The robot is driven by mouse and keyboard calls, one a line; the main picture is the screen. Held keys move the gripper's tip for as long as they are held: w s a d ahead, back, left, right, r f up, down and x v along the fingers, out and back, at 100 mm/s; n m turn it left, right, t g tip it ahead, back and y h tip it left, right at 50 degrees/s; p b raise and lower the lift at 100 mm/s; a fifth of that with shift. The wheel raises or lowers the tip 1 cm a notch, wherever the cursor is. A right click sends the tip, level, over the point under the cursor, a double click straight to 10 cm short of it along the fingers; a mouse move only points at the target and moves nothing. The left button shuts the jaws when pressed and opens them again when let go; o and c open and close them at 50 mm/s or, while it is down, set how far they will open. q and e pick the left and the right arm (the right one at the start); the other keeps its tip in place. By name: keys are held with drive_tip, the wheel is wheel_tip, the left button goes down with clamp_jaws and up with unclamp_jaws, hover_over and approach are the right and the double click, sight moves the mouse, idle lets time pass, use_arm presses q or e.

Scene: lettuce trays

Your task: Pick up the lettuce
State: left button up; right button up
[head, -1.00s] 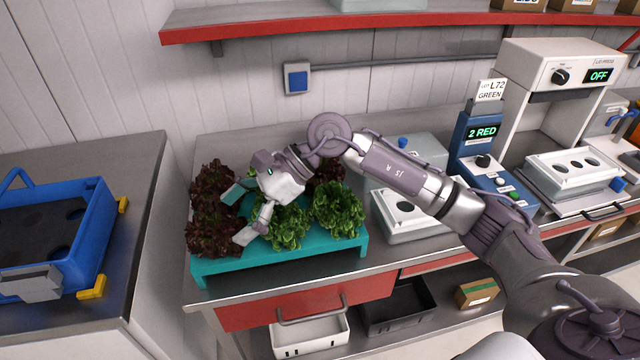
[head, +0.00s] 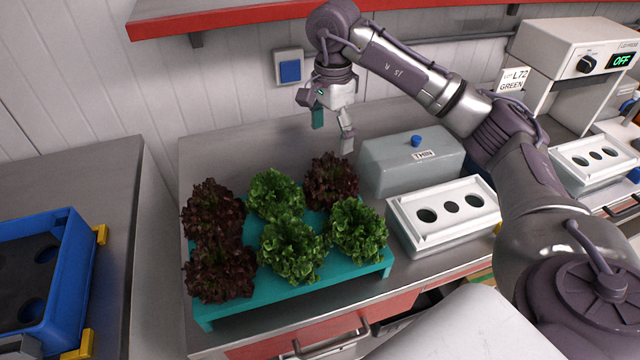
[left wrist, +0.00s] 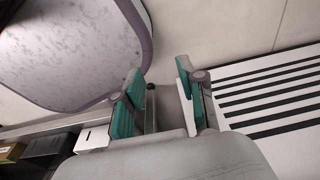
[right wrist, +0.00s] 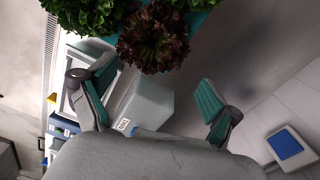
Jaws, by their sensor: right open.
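A teal tray (head: 376,273) on the counter holds six-spot rows of lettuce heads. Dark red ones stand at the left (head: 212,207), the front left (head: 220,270) and the back right (head: 331,181). Green heads stand at the back middle (head: 275,194), front middle (head: 292,250) and right (head: 356,230). My right gripper (head: 332,130) is open and empty, pointing down above and behind the back-right red lettuce. In the right wrist view that red lettuce (right wrist: 153,38) lies beyond the open fingers. My left gripper (left wrist: 158,90) shows only in its wrist view, fingers apart and empty.
A grey lidded box (head: 410,165) and a white tray with round holes (head: 440,215) stand right of the lettuce. A blue crate (head: 75,270) sits on the left counter. A red-edged shelf (head: 230,20) runs above. Bare counter lies behind the tray.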

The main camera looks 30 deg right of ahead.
sight(332, 174)
drive_tip(key=f, duration=0.2)
drive_tip(key=f+p, duration=0.1)
drive_tip(key=f, duration=0.1)
drive_tip(key=s+f, duration=0.1)
drive_tip(key=f, duration=0.2)
drive_tip(key=shift+s, duration=0.1)
drive_tip(key=shift+f+p, duration=0.3)
drive_tip(key=shift+f, duration=0.05)
wheel_tip(332, 174, down, 2)
drive_tip(key=shift+a+f+p, duration=0.15)
drive_tip(key=shift+f+p, duration=0.05)
drive_tip(key=shift+p, duration=0.75)
wheel_tip(332, 174, down, 2)
drive_tip(key=shift+f+p, duration=0.15)
drive_tip(key=shift+p, duration=0.15)
drive_tip(key=shift+f, duration=0.3)
drive_tip(key=shift+c, duration=0.4)
use_arm(q)
drive_tip(key=s+r, duration=0.3)
drive_tip(key=r, duration=0.1)
drive_tip(key=shift+s, duration=0.4)
use_arm(e)
drive_tip(key=c, duration=1.2)
